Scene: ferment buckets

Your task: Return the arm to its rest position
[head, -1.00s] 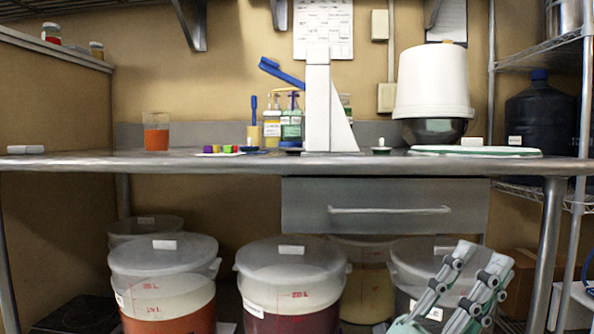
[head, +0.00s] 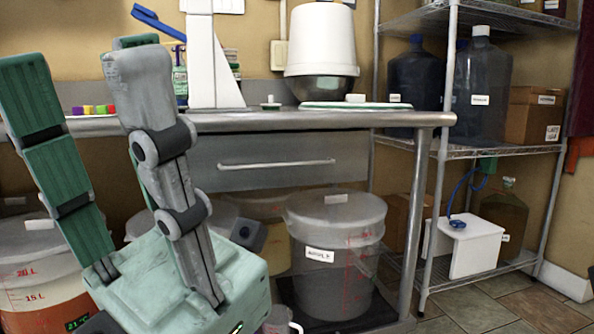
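My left gripper (head: 82,62) fills the left of the head view, close to the camera, with its fingers pointing up. Its two fingers, grey links with green pads, stand wide apart. Only background shows between them, so it is open and empty. Its pale green body is in the lower left, in front of the steel table (head: 400,120) and the buckets below it. I cannot tell whether it touches anything. My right gripper is not in view.
A lidded clear bucket (head: 335,262) stands under the table, with a red-marked bucket (head: 40,270) at the left. A wire shelf (head: 500,152) with dark jugs (head: 482,85) stands at the right. The tiled floor (head: 500,312) at lower right is clear.

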